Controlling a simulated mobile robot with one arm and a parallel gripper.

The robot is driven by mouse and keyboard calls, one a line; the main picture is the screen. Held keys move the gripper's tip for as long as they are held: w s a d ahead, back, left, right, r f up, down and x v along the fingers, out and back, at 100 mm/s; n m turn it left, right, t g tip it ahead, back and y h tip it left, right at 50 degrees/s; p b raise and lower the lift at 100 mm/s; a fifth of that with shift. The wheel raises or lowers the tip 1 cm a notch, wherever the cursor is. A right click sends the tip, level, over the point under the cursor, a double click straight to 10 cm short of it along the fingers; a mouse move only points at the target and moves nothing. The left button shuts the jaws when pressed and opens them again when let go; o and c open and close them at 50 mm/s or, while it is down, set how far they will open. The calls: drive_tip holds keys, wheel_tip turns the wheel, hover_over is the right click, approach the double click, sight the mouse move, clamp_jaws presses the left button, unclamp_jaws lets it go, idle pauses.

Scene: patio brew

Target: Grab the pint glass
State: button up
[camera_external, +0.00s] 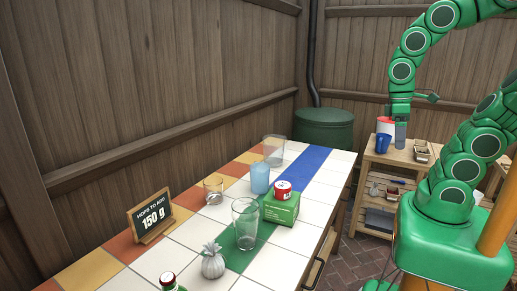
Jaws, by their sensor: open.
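A tall clear glass (245,222) with a pint shape stands upright on the green strip of the tiled table (285,262). My gripper (402,118) hangs from my arched green arm over the wooden side table at the back right, well away from both glasses. It is open. It is small in this view, and a grey-blue piece right under it hides whether anything is between the fingers.
A green box (281,208) with a red-topped can (283,190) stands close beside the nearer glass. The wooden side table (388,153) holds a blue cup (383,143).

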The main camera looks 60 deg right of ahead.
drive_tip(key=w+a+f+m+y, duration=0.1)
drive_tip(key=w+a+y, duration=0.25)
drive_tip(key=a, duration=0.45)
drive_tip(key=w+a+m+y, duration=0.1)
drive_tip(key=w+a+y, duration=0.2)
drive_tip(key=w+a, duration=0.35)
drive_tip(key=m+t+y, duration=0.6)
drive_tip(key=m, duration=1.5)
hover_over(256, 203)
wheel_tip(256, 203, down, 12)
drive_tip(key=shift+d+f, duration=0.2)
drive_tip(key=shift+f, duration=1.4)
drive_tip(key=shift+d+f, duration=0.15)
drive_tip(key=shift+f, duration=1.45)
drive_tip(key=shift+x, duration=2.55)
drive_tip(key=shift+c, duration=0.2)
